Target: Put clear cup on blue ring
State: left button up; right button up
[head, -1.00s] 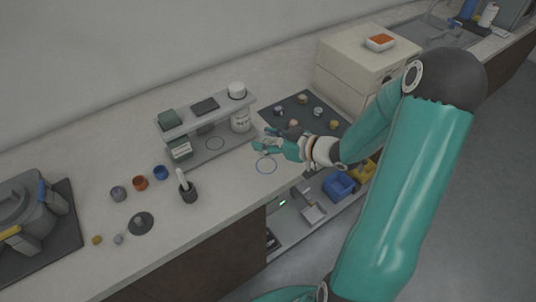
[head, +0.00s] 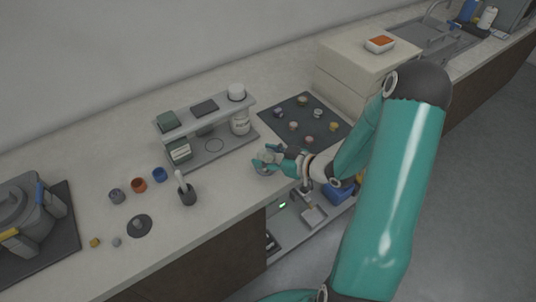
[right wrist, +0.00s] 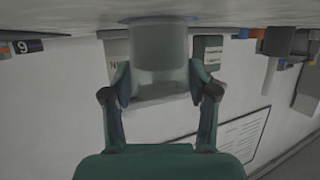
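The clear cup (right wrist: 158,62) is see-through grey and sits between the two fingers of my right gripper (right wrist: 160,88) in the right wrist view. Both fingertips appear to press its sides. In the head view, my right gripper (head: 265,160) is low over the counter's front part, and the cup shows only faintly there. The blue ring is hidden under the gripper and cup in the head view. In the right wrist view, the cup's end is close to the counter surface; I cannot tell if it touches. My left gripper is not in view.
A grey rack (head: 214,146) with bottles stands behind the gripper. A dark mat (head: 322,118) with several small pots lies to its right. A mortar with pestle (head: 188,194) and coloured cups stand left. The counter's front edge is close.

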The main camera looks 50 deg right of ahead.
jog(key=shift+o, duration=1)
jog(key=shift+r, duration=0.15)
jog(key=v, duration=1.2)
jog(key=shift+s, duration=0.1)
